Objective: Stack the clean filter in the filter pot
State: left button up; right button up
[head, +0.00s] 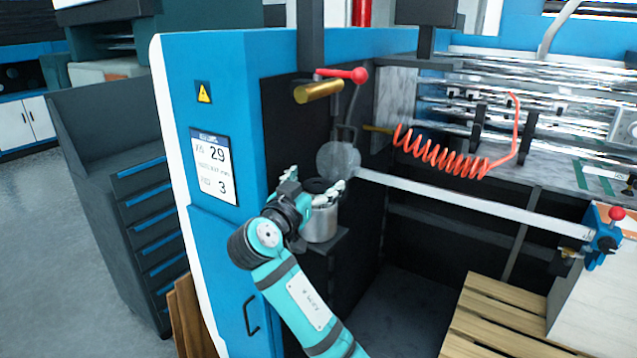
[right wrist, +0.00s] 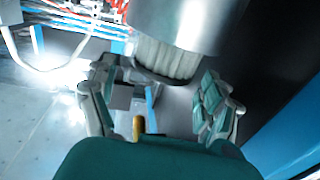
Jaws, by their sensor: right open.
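The filter pot (head: 321,222) is a silver metal cylinder standing upright on a small dark ledge of the blue machine. In the right wrist view the pot (right wrist: 190,22) fills the top edge. A whitish ribbed filter (right wrist: 168,58) with a dark end cap sticks out of its mouth; how deep it sits is hidden. In the head view the dark cap (head: 317,185) shows above the pot. My right gripper (head: 315,183) is open, its fingers on either side of the cap. The wrist view shows the open fingers (right wrist: 158,105) apart from the filter. My left gripper is not in view.
A brass-coloured cylinder (head: 318,91) and a red-knobbed lever (head: 357,75) are above the pot. A round grey disc (head: 338,160) is close behind the gripper. The blue machine panel (head: 225,100) stands to the left. A wooden pallet (head: 500,325) lies lower right.

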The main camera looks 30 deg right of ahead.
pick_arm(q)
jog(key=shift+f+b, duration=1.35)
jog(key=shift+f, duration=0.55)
pick_arm(e)
jog(key=v, duration=1)
jog(key=shift+f, duration=0.15)
